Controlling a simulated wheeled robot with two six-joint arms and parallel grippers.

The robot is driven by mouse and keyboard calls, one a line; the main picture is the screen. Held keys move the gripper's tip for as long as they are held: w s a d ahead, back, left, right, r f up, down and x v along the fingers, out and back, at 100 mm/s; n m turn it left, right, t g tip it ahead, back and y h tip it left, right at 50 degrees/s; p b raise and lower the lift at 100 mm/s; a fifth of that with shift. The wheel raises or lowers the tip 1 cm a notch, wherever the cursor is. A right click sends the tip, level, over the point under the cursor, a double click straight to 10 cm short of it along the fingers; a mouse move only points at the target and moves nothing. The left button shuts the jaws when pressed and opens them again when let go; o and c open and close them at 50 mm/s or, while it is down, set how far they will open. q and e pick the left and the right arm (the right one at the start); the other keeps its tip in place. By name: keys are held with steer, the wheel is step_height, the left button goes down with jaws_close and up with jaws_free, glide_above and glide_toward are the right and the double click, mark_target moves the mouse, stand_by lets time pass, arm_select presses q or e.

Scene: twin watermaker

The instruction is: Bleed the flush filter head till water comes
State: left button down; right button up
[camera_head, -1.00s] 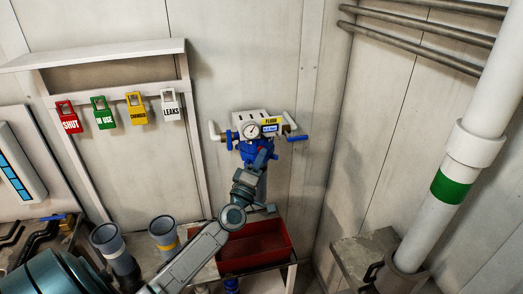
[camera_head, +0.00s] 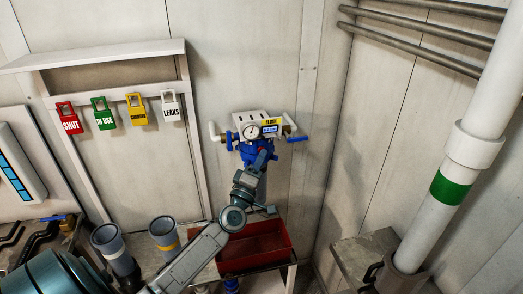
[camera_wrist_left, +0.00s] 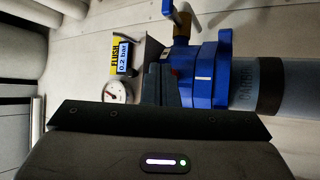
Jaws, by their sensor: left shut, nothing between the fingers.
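The flush filter head (camera_head: 250,152) is blue, on the back wall, with a pressure gauge (camera_head: 251,132) and a yellow FLUSH label (camera_head: 269,122). Blue-handled valves sit at both sides, the right handle (camera_head: 297,138) sticking out sideways. My left gripper (camera_head: 262,158) is in front of the head, its fingers (camera_wrist_left: 160,85) shut with nothing between them, close to the blue head; contact cannot be told. No water shows. My right gripper is not in view.
A red tray (camera_head: 284,243) stands below the head. Two grey cups (camera_head: 163,232) stand left of it. Red, green, yellow and white tags (camera_head: 170,106) hang on a rack at the left. A white pipe with a green band (camera_head: 450,187) stands at the right.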

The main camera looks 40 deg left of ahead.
arm_select(q)
steer(key=shift+s+d, duration=0.35)
steer(key=shift+d, duration=0.05)
steer(key=shift+d, duration=0.1)
steer(key=shift+s+d+p, duration=0.7)
steer(key=shift+s+d, duration=0.9)
steer(key=shift+d, duration=0.2)
